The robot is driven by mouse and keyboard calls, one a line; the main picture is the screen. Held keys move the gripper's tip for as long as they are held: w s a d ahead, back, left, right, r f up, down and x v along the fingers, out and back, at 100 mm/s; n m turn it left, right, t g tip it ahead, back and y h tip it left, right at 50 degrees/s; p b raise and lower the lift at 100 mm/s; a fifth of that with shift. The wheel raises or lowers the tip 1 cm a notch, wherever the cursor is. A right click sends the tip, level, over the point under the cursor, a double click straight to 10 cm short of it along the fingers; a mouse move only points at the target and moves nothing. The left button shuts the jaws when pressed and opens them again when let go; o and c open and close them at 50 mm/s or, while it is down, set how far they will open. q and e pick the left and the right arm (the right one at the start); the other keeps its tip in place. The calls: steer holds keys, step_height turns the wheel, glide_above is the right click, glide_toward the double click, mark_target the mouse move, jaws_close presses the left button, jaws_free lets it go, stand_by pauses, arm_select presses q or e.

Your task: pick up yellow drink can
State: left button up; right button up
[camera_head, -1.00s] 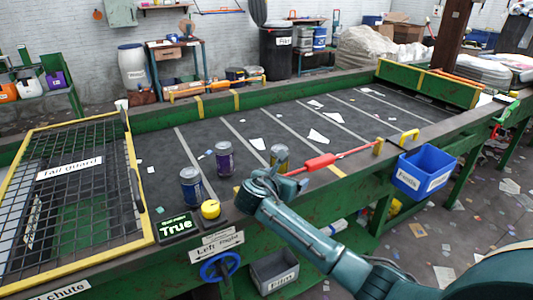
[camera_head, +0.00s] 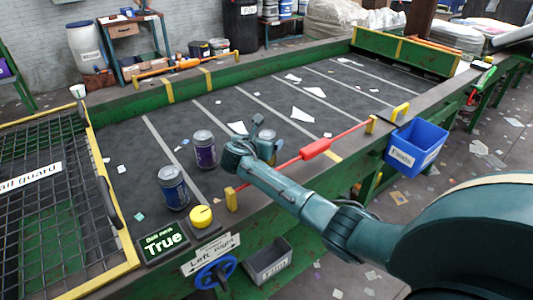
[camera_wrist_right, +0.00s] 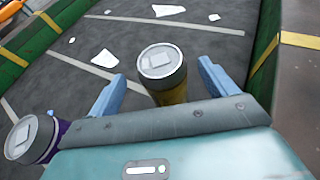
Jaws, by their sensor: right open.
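The yellow drink can (camera_wrist_right: 170,92) stands upright on the dark belt, its silver lid facing my right wrist camera. In that view it lies between the two blue fingers of my right gripper (camera_wrist_right: 160,82), with a gap on each side. In the head view my right gripper (camera_head: 256,138) is over the belt and partly hides the yellow can (camera_head: 271,150). My right gripper is open and holds nothing. My left gripper is not in view.
A purple can (camera_head: 204,150) and a blue can (camera_head: 173,188) stand left of my right gripper; the purple one also shows in the wrist view (camera_wrist_right: 30,140). A red bar (camera_head: 312,150) and yellow button (camera_head: 201,216) are at the belt's near edge. Flat scraps lie about.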

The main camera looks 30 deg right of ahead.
steer(key=shift+f+b+x, duration=0.15)
steer(key=shift+x, duration=1.3)
steer(key=shift+f+b+x, duration=0.15)
steer(key=shift+x, duration=1.25)
steer(key=shift+s+a, duration=0.1)
steer(key=shift+s, duration=0.1)
steer(key=c, duration=1)
